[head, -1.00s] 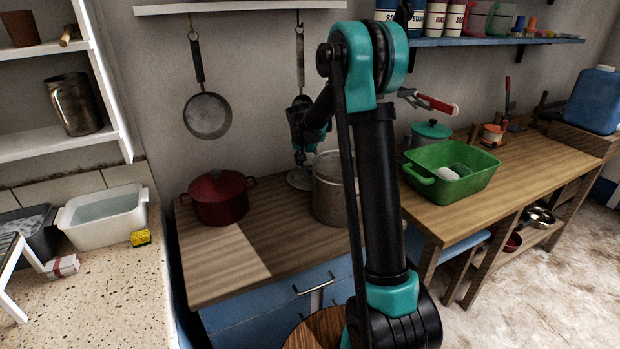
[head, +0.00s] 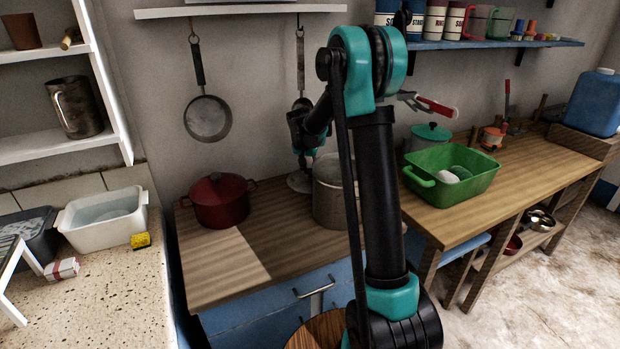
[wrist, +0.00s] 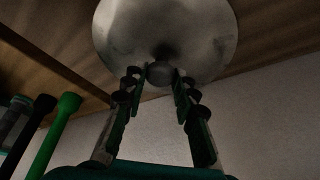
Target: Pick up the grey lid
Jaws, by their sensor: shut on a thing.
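The grey lid (wrist: 165,22) is a round, dull metal disc with a small knob, seen at the top of the wrist view. My gripper (wrist: 162,76) has its two fingers on either side of that knob and is shut on it. In the head view the lid (head: 297,184) shows as a thin grey disc low beneath my gripper (head: 303,163), at the back of the wooden counter, left of the grey pot. My arm and the pot partly hide this area. I cannot tell whether the lid touches the counter.
The open grey pot (head: 328,198) stands close to the lid's right. A dark red pot (head: 220,203) with its lid stands to the left. A pan (head: 208,118) hangs on the wall behind. The counter's front left (head: 225,265) is clear.

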